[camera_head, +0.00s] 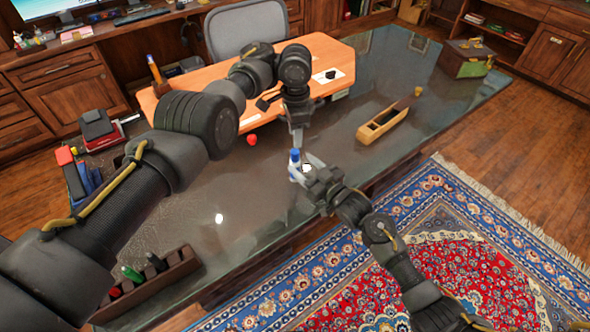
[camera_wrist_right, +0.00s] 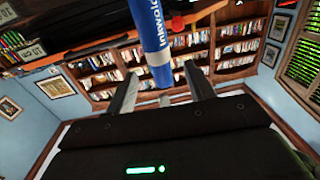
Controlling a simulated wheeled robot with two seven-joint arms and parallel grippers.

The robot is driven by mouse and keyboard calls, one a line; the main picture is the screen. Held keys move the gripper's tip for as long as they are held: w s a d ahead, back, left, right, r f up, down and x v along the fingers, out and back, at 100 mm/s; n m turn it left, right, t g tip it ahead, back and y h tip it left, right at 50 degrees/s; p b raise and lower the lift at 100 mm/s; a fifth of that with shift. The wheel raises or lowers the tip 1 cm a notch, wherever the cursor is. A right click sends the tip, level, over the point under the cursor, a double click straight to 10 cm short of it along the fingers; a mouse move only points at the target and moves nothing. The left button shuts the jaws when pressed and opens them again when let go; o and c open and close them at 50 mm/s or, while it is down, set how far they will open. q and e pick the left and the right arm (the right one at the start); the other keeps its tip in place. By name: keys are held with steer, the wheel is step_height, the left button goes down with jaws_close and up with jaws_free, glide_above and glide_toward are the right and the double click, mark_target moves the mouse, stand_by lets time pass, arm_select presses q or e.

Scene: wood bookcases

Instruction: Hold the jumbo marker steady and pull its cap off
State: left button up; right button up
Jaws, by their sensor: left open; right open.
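The jumbo marker (camera_head: 295,158) shows small in the head view, with blue at its upper end, over the glass table. In the right wrist view the marker (camera_wrist_right: 153,35) is large and blue with white lettering and a pale band near its lower end. Its top runs out of that frame. My left gripper (camera_head: 297,143) is open and points down just above the marker. My right gripper (camera_head: 306,171) is open beside it. In the right wrist view its two fingers stand on either side of the marker's lower end, with gaps showing. Contact with the left fingers cannot be told.
The glass table (camera_head: 235,190) is mostly clear around the grippers. A red object (camera_head: 252,139) lies to the left. A wooden box (camera_head: 383,124) lies to the right. A dark rack (camera_head: 165,285) with several markers stands at the front left. An orange desk (camera_head: 200,88) is behind.

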mark_target(298, 161)
steer(key=shift+x, duration=2.25)
